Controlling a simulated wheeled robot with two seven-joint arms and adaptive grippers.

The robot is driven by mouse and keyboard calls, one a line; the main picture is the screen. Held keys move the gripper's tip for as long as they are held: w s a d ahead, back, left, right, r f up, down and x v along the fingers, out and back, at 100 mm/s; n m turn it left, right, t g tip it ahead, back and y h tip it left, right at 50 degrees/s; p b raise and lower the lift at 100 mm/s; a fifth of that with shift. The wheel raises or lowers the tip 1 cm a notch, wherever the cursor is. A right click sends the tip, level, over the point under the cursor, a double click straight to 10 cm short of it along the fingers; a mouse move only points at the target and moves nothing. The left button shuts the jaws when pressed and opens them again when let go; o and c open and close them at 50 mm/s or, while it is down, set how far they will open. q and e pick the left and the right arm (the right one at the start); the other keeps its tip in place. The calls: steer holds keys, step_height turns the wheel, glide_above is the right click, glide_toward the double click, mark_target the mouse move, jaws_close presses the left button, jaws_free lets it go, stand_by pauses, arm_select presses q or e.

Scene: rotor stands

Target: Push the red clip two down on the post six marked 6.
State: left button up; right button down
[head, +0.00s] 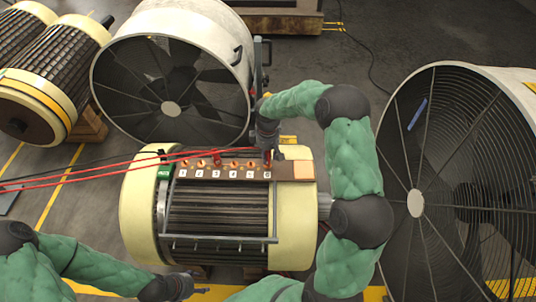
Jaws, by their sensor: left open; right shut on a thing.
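A brown terminal strip (225,170) lies on top of the cream-ended rotor, with small copper-coloured posts above white labels 1 to 6. The post marked 6 (267,174) is at the right end of the row; its top is hidden by my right gripper. My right gripper (268,150) points down over it, shut on a red clip (268,157), little of which shows. I cannot tell how far the clip is down on the post. Another red clip (217,157) is at post 3. My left gripper (203,290) is open and empty, low in front of the rotor.
Red cables (100,173) run from the left edge to the clips, and a dark cable lies near them. Large fans stand behind (172,108) and at right (416,204). More rotors (40,105) lie at far left. A metal rail (220,240) crosses the rotor's front.

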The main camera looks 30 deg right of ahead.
steer(key=shift+f, duration=0.45)
stand_by(0.5)
steer(key=c, duration=0.8)
jaws_free()
step_height(320, 180, up, 12)
